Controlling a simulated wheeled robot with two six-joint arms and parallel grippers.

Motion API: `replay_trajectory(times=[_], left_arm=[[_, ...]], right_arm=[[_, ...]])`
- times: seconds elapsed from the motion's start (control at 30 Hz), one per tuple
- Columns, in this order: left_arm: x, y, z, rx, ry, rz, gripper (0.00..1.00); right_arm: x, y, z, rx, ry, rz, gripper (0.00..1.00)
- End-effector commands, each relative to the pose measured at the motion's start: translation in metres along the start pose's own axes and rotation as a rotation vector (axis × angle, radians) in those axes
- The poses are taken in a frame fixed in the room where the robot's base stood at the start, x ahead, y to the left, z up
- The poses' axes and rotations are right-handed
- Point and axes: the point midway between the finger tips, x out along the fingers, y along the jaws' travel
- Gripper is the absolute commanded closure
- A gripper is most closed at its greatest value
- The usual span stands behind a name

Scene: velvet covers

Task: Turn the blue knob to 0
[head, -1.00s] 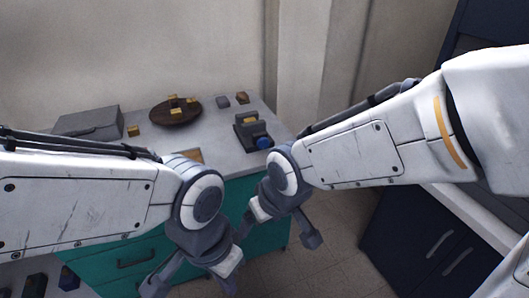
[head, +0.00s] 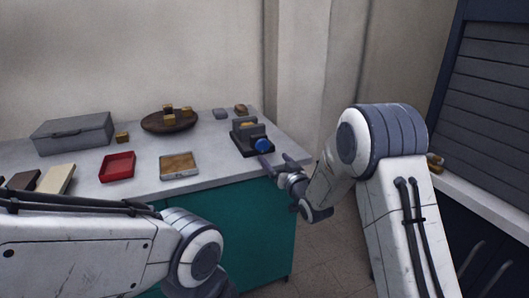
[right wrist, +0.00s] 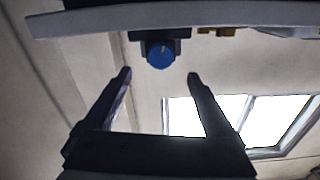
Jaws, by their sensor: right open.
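The blue knob (head: 262,145) is on the front of a dark grey toaster-like device (head: 246,131) near the table's right front corner. My right gripper (head: 278,161) is open and empty, just in front of the knob and slightly below it. In the right wrist view, the blue knob (right wrist: 160,56) shows beyond the two spread fingertips of my gripper (right wrist: 158,75), roughly centred between them and apart from both. I cannot read any marks on the knob. My left gripper is below the picture edge; only its arm shows.
On the grey tabletop (head: 222,171) are a grey metal box (head: 73,134), a red tray (head: 117,167), a tan-filled tray (head: 179,165) and a round brown board (head: 170,122) with small yellowish pieces. A dark shuttered cabinet (head: 492,85) stands at the right.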

Motion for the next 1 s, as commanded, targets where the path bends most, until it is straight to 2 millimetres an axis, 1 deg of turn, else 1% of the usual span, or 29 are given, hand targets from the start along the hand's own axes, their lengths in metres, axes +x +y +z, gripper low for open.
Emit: replay_trajectory(times=[0.03,0.2,0.4,0.6,0.9,0.97,1.0], left_arm=[[0.0,0.0,0.0,0.0,0.0,0.0,1.0],[0.0,0.0,0.0,0.0,0.0,0.0,1.0],[0.001,0.0,0.0,0.0,0.0,0.0,1.0],[0.001,0.0,0.0,0.0,0.0,0.0,1.0],[0.001,0.0,0.0,0.0,0.0,0.0,1.0],[0.001,0.0,0.0,0.0,0.0,0.0,1.0],[0.001,0.0,0.0,0.0,0.0,0.0,1.0]], right_arm=[[0.009,-0.001,0.0,0.0,0.001,-0.002,0.11],[0.042,-0.001,0.001,-0.001,0.0,-0.002,0.11],[0.071,-0.001,0.001,0.0,-0.002,-0.001,0.11],[0.084,-0.001,0.001,-0.001,-0.002,-0.001,0.11],[0.085,-0.001,0.0,0.0,-0.003,0.0,0.11],[0.085,-0.001,0.0,-0.001,-0.003,0.0,0.34],[0.085,-0.001,0.0,-0.001,-0.003,0.0,0.49]])
